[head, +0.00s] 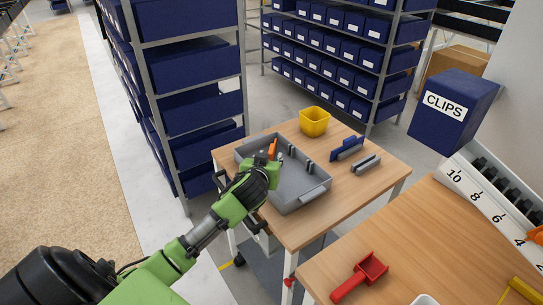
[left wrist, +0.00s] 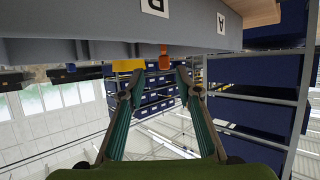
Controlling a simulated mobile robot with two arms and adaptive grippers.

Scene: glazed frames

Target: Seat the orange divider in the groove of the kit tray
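The grey kit tray (head: 306,197) lies on a wooden table, with small dark fittings on its walls. The orange divider (head: 272,147) shows as a narrow upright piece at the tray's far left part, partly hidden behind my left gripper (head: 273,161). In the left wrist view the orange divider (left wrist: 165,58) appears small, beyond the tips of my left gripper (left wrist: 158,80). Its two fingers stand apart with nothing between them. The tray (left wrist: 100,48) fills the upper part of that upturned view. I cannot make out the groove. My right gripper is not in view.
A yellow bin (head: 314,121) stands behind the tray. A blue holder (head: 347,148) and a grey block (head: 366,163) lie to its right. A red scoop (head: 361,276) is on the nearer table. Shelves of blue bins (head: 197,99) stand close on the left.

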